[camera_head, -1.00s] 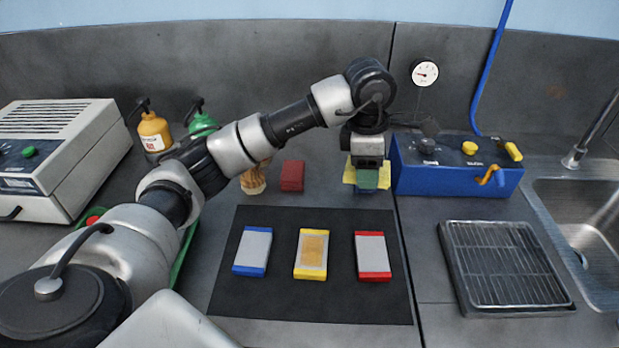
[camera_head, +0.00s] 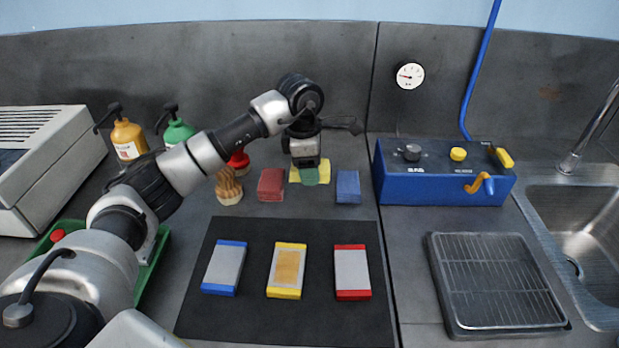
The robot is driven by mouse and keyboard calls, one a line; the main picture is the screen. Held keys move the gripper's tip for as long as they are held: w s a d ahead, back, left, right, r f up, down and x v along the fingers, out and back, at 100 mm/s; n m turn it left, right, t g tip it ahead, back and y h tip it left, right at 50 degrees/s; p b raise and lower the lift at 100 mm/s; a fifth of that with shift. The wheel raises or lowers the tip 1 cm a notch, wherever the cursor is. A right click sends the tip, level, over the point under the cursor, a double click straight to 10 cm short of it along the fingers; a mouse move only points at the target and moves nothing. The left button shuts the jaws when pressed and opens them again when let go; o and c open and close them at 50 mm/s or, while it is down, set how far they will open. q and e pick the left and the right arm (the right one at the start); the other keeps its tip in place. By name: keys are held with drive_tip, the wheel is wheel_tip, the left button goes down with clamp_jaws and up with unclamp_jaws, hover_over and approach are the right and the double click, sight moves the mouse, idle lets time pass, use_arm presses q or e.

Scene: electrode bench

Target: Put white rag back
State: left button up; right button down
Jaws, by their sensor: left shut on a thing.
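No plainly white rag shows. My left gripper (camera_head: 306,164) is shut at the back of the bench, between a red block (camera_head: 271,184) and a blue block (camera_head: 348,187). Three flat pads with pale tops lie on a black mat (camera_head: 230,313): blue-ended (camera_head: 224,267), yellow-ended (camera_head: 287,270) and red-ended (camera_head: 352,272). My right gripper is out of view.
A blue control box (camera_head: 440,190) stands right of the blocks. A ridged metal tray (camera_head: 495,285) and a sink (camera_head: 575,240) are at the right. Yellow (camera_head: 127,139) and green (camera_head: 177,131) bottles, a wooden-looking item (camera_head: 228,187) and a green tray (camera_head: 152,270) are left.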

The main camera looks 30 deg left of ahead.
sight(310, 190)
use_arm(q)
drive_tip(key=shift+f+p, duration=0.35)
drive_tip(key=shift+f, duration=1.75)
drive_tip(key=o, duration=0.8)
drive_tip(key=shift+f, duration=0.15)
drive_tip(key=r, duration=0.4)
drive_tip(key=a+r+b, duration=0.1)
drive_tip(key=r, duration=0.7)
drive_tip(key=shift+s+a+r, duration=0.15)
drive_tip(key=shift+s+a, duration=0.05)
drive_tip(key=shift+s, duration=0.1)
